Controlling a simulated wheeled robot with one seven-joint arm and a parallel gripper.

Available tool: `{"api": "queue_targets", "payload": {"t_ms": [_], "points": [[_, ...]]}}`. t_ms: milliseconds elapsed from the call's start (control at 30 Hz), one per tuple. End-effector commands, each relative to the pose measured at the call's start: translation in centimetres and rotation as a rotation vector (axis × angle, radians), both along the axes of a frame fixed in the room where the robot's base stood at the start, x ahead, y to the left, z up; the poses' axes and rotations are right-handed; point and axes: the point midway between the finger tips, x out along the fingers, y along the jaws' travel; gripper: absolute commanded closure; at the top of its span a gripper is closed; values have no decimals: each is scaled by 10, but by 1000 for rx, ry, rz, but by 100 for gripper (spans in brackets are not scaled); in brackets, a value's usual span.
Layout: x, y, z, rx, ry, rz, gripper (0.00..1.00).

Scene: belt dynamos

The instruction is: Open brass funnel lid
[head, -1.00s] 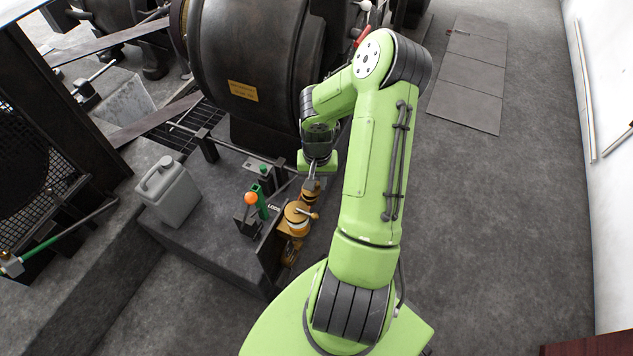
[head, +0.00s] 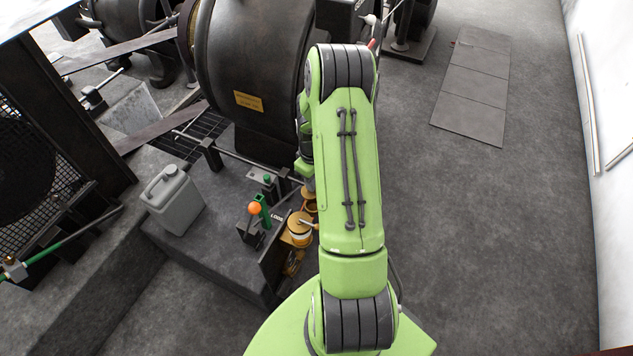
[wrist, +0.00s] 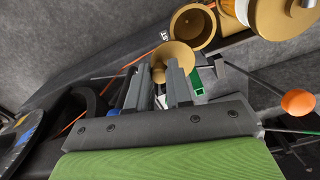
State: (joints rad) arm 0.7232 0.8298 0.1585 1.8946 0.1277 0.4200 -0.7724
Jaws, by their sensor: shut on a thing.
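The brass funnel (wrist: 192,30) shows in the wrist view as a round cup with its mouth uncovered and its dark inside visible. A brass lid (wrist: 174,57), like a shallow cone, stands tilted beside the rim, at the tips of my gripper's fingers. My gripper (wrist: 160,82) is shut on this lid; its fingers hide the lid's lower part. In the head view the brass funnel (head: 309,204) is partly covered by my arm, and my gripper is hidden behind the arm.
A grey jug (head: 174,200) stands on the plinth. The large dark dynamo (head: 255,70) rises behind.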

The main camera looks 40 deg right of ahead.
Motion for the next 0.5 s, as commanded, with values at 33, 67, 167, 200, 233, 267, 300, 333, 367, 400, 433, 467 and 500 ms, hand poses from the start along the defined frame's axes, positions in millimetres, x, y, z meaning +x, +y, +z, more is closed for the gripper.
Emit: {"api": "queue_targets", "payload": {"t_ms": [33, 67, 167, 200, 233, 267, 300, 333, 367, 400, 433, 467, 500], "points": [[2, 0, 0, -1, 1, 32, 100], [2, 0, 0, -1, 2, 50, 100], [5, 1, 0, -1, 1, 105, 100], [6, 1, -1, -1, 1, 123, 100], [6, 1, -1, -1, 2, 136, 100], [7, 1, -1, -1, 2, 148, 100], [8, 1, -1, -1, 2, 161, 100], [8, 2, -1, 0, 1, 169, 100], [8, 2, -1, 0, 1, 178, 100], [9, 2, -1, 0, 1, 187, 100], [9, 2, -1, 0, 1, 193, 100], [9, 2, -1, 0, 1, 198, 100], [10, 2, -1, 0, 1, 203, 100]]}}
